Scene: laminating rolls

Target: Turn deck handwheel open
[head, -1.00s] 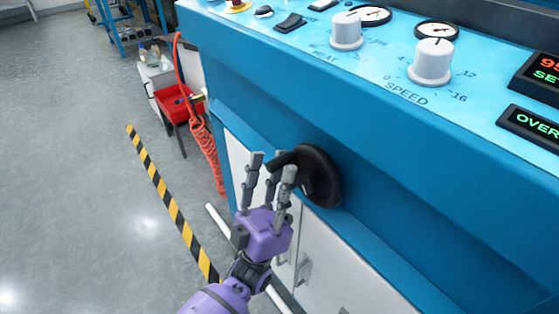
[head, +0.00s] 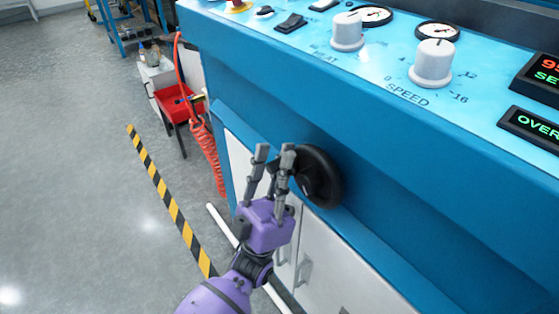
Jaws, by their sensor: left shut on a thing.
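The black handwheel (head: 325,182) is mounted on the blue front of the machine, below the control deck. Its face is turned towards the left of the head view. My left gripper (head: 274,152), grey fingers on a purple arm, is at the wheel's left side with its fingers pointing up. It is shut on the handwheel's crank handle, which its fingers hide. The near-left part of the wheel is also covered by the fingers. My right gripper is not in view.
The deck above carries white knobs (head: 433,64), gauges and a lit display (head: 530,125). White cabinet doors (head: 345,270) lie below the wheel. A coiled red hose (head: 206,150) hangs to the left, near a red bin (head: 178,104). The striped floor at left is open.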

